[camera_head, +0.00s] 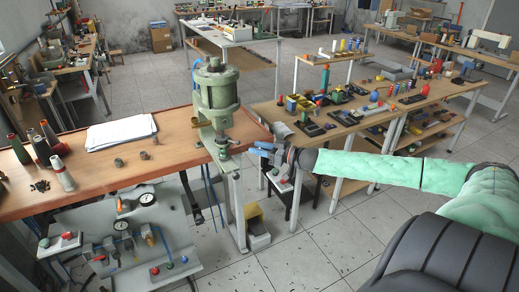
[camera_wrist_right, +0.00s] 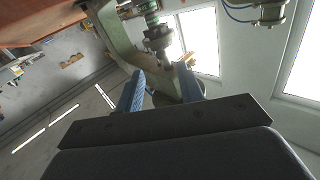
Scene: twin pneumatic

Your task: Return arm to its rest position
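My right arm (camera_head: 395,170), in a pale green sleeve, reaches in from the right in the head view. Its gripper (camera_head: 262,149) with blue fingers is beside the front of the green pneumatic press (camera_head: 216,92). In the right wrist view the two blue fingers (camera_wrist_right: 160,92) stand apart. The lower part of the press (camera_wrist_right: 158,40) shows beyond and between them. No object is clearly held, though the press partly fills the space behind the fingers. My left gripper is not in the head view.
A wooden workbench (camera_head: 100,178) carries white paper sheets (camera_head: 121,132), cones (camera_head: 62,174) and small metal cylinders. Pneumatic gauges and a valve panel (camera_head: 125,235) hang below it. A cluttered table (camera_head: 340,117) stands right of the press. Open tiled floor (camera_head: 320,235) lies in front.

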